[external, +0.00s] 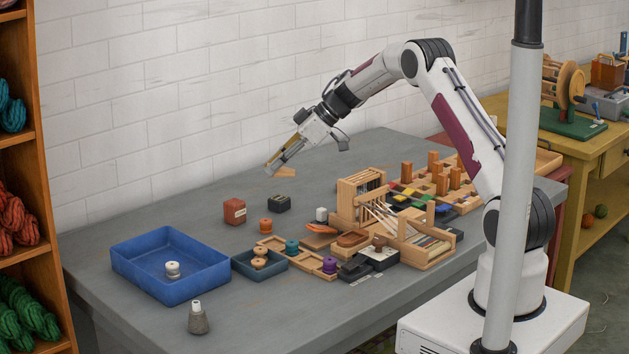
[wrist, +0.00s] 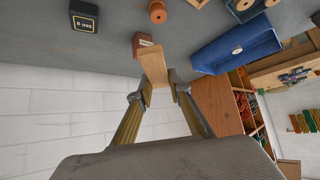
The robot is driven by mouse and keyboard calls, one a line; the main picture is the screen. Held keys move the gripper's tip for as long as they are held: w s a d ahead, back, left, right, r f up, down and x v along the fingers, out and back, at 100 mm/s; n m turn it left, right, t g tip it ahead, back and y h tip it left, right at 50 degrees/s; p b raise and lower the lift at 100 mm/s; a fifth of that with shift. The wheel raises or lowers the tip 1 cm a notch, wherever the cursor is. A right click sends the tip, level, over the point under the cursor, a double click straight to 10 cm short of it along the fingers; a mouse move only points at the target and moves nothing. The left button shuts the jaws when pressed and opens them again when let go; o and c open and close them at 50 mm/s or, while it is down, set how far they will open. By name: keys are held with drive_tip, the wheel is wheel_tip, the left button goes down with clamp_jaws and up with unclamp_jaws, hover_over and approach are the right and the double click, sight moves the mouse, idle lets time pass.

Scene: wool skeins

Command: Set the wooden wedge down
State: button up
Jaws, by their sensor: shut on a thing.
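My gripper (external: 273,167) is at the back of the grey table, close to the white brick wall, with its fingers slanting down to the left. In the wrist view my gripper (wrist: 158,92) has its two fingers on either side of a light wooden wedge (wrist: 153,65), shut on it. The wedge (external: 284,172) also shows in the external view as a small tan piece beside the fingertips, partly hidden by them. It looks low over the table's back part; I cannot tell whether it touches the tabletop.
A red-brown block (external: 234,211) and a black box (external: 279,203) stand in front of the gripper. A blue tray (external: 172,292) with a white spool is at the left. A small wooden loom (external: 362,200) and several spools crowd the middle right. The table's back left (external: 180,213) is clear.

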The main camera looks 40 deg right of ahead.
drive_tip(key=w+d+m+t+h, duration=0.1)
drive_tip(key=w+d+m+h, duration=0.15)
drive_tip(key=d, duration=0.75)
drive_tip(key=w+d+m+t+h, duration=0.15)
drive_tip(key=w+d, duration=0.25)
drive_tip(key=d, duration=0.5)
drive_tip(key=shift+m+y, duration=0.4)
drive_tip(key=shift+y, duration=0.1)
drive_tip(key=f, duration=0.4)
drive_tip(key=shift+s+d+f, duration=0.15)
drive_tip(key=shift+d+f, duration=0.15)
drive_tip(key=shift+f, duration=0.15)
drive_tip(key=shift+f, duration=3)
drive_tip(key=shift+f, duration=1.85)
drive_tip(key=shift+f, duration=0.15)
